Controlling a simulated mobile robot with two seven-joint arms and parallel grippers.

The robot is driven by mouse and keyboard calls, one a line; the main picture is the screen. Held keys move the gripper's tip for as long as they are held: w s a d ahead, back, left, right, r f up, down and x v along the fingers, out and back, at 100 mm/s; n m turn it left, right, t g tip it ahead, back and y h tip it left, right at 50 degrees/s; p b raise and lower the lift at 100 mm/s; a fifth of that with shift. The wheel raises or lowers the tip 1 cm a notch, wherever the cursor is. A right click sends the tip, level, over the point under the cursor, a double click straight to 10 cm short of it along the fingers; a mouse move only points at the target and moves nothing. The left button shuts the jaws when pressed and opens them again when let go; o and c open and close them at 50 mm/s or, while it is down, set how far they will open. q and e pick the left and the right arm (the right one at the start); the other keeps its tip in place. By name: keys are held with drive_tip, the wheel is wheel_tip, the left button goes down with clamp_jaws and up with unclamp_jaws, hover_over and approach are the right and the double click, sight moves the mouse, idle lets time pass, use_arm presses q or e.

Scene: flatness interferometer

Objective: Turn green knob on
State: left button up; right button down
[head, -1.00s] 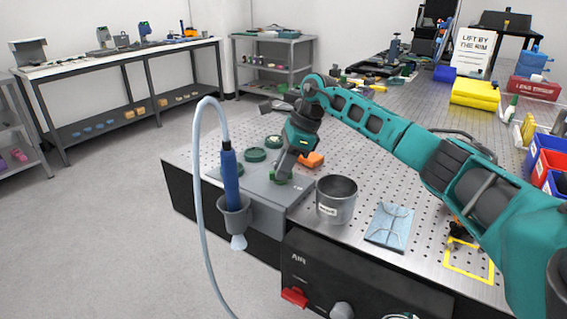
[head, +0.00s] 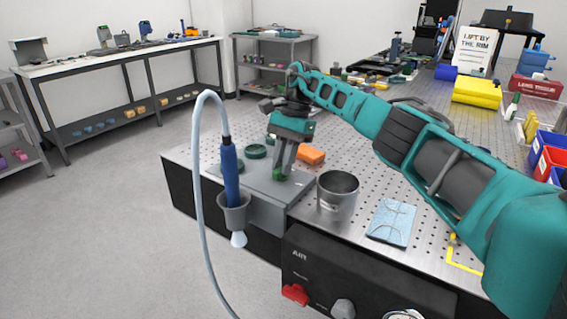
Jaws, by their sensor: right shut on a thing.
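The green knob (head: 279,175) sits on top of a grey metal box (head: 262,196) at the near left corner of the perforated table. My right gripper (head: 280,170) points down over the box, shut on the green knob. Its fingers cover part of the knob, and any mark on the knob is too small to read. My left gripper is not in the head view.
Green round pieces (head: 256,151) and an orange block (head: 311,156) lie behind the box. A metal cup (head: 337,196) and a blue cloth (head: 391,222) are to the right. A blue tool (head: 231,173) with a pale hose hangs at the table's front edge.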

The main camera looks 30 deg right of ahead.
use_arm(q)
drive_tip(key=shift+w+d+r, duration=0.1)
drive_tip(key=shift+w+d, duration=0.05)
use_arm(e)
drive_tip(key=shift+n, duration=0.4)
drive_tip(key=c, duration=1.1)
unclamp_jaws()
drive_tip(key=shift+r, duration=0.1)
